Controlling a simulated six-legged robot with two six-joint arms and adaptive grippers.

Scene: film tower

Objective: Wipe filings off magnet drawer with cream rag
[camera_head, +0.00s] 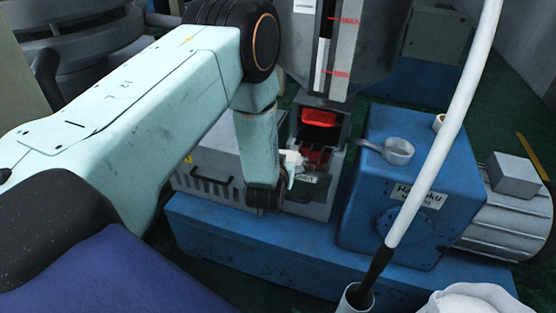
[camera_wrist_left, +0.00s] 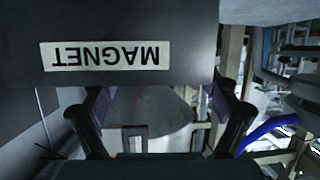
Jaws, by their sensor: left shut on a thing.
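The magnet drawer (camera_head: 306,207) is a grey box front at the foot of the tower, with a pale label. In the left wrist view its dark front (camera_wrist_left: 120,20) fills the top, with the label "MAGNET" upside down. My left gripper (camera_head: 265,197) is at the drawer's left side in the head view, its fingertips mostly hidden by my arm. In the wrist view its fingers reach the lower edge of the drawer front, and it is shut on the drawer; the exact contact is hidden. A crumpled whitish cloth (camera_head: 470,299), probably the cream rag, lies at the lower right, partly cut off.
A blue base (camera_head: 240,235) runs below. A white pole (camera_head: 445,125) crosses the right side. Red parts (camera_head: 319,118) show above the drawer.

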